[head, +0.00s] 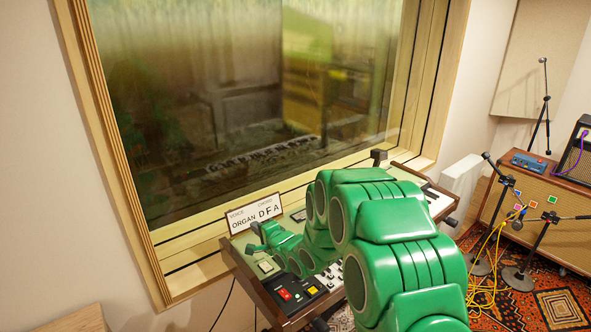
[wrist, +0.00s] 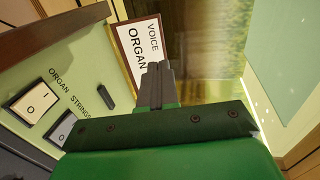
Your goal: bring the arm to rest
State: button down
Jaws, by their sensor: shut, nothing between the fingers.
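My green arm reaches up from the bottom of the head view and bends left over a console (head: 240,262). My gripper (head: 254,247) is at the console's left end, below a standing card. In the wrist view the dark fingers (wrist: 158,68) are together and hold nothing. They point toward the card, and I cannot tell whether they touch it. The card (head: 255,212) reads "VOICE ORGAN" and "CHORD D F A". It also shows in the wrist view (wrist: 136,50). A white rocker switch (wrist: 35,102) labelled "ORGAN" is left of the fingers. My arm hides much of the console.
A wood-framed window (head: 250,110) rises behind the console. A red button (head: 284,295) is on the console's front left. At right are microphone stands (head: 548,215), a wooden cabinet (head: 520,222), an amplifier (head: 575,160) and yellow cables (head: 485,265) on a patterned rug (head: 555,300).

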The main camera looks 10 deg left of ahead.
jog(key=s+d+r+n+g+h, duration=0.1)
jog(key=s+d+r+h, duration=0.3)
jog(key=d, duration=0.5)
jog(key=s+d+r+n+g+h, duration=0.25)
jog(key=s+d, duration=0.25)
jog(key=d, duration=0.5)
jog(key=s+d+r+n+g+h, duration=0.1)
jog(key=s+d+r+h, duration=0.3)
jog(key=d, duration=0.5)
jog(key=s+d+r+n+g, duration=0.1)
jog(key=s+d+r+g, duration=0.1)
jog(key=s, duration=1.1)
jog(key=s+d+r+n+g, duration=0.1)
jog(key=s+d+n+g, duration=0.1)
jog(key=s, duration=1)
jog(key=s+d+r+n+g, duration=0.1)
jog(key=s+d+g, duration=0.3)
jog(key=s, duration=0.9)
jog(key=shift+s+d+r, duration=0.3)
jog(key=shift+d+r, duration=0.45)
jog(key=shift+r, duration=0.05)
jog(key=c, duration=1.8)
grip_release()
jog(key=shift+n+h, duration=0.25)
